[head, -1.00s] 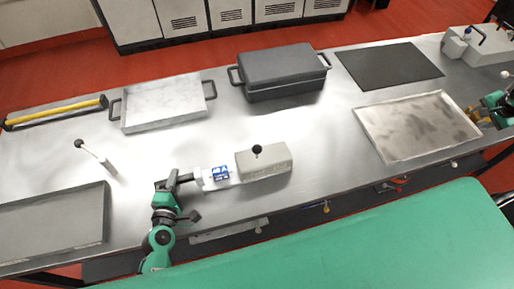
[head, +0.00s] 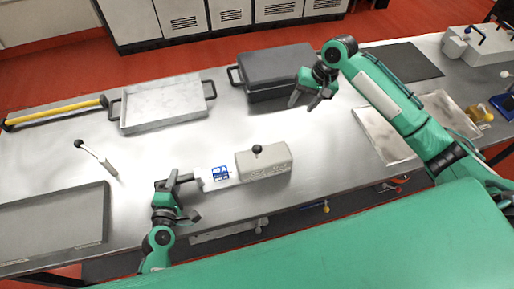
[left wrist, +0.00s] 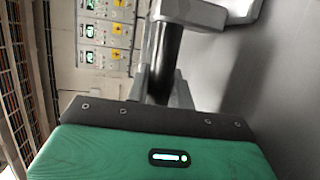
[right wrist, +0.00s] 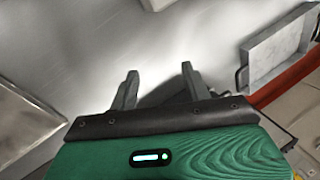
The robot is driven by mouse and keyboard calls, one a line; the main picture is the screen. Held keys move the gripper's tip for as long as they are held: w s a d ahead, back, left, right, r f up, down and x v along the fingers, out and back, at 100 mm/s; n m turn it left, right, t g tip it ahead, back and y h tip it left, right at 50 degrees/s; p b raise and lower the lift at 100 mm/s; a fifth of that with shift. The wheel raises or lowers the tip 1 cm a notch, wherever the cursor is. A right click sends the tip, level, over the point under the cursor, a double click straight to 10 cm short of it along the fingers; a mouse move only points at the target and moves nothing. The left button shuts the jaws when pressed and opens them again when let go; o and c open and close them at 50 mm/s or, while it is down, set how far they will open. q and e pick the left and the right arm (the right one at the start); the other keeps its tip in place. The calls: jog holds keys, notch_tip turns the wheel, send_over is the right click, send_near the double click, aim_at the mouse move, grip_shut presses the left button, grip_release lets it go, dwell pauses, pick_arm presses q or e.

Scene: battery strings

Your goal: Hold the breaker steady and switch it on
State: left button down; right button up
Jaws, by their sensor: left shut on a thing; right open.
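The breaker (head: 264,164) is a pale grey box with a black ball knob on top. A white part with a blue label (head: 220,173) adjoins its left end. My left gripper (head: 177,182) is at the left end of this white part and is shut on the breaker. In the left wrist view, a dark round bar (left wrist: 166,50) joined to a grey body lies between its fingers. My right gripper (head: 303,103) is open and empty, above the table to the upper right of the breaker. Its spread fingers also show in the right wrist view (right wrist: 159,80).
A dark lidded box (head: 260,93) and a marble-patterned tray (head: 126,128) stand at the back. A lever with a black knob (head: 97,157) is at left, near a grey tray (head: 104,215). A shallow metal tray (head: 372,137) lies at right, partly behind my right arm.

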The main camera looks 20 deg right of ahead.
jog(key=s+a+r+n+g, duration=0.1)
jog(key=s+a+r+n, duration=0.2)
jog(key=a, duration=0.5)
jog(key=n+h, duration=0.1)
jog(key=n, duration=0.2)
send_near(259, 146)
jog(key=shift+g, duration=0.3)
jog(key=x, duration=1.1)
jog(key=shift+w+a+f, duration=0.2)
jog(key=shift+w+f, duration=0.1)
jog(key=shift+c, duration=0.2)
grip_shut()
jog(key=shift+d, duration=0.15)
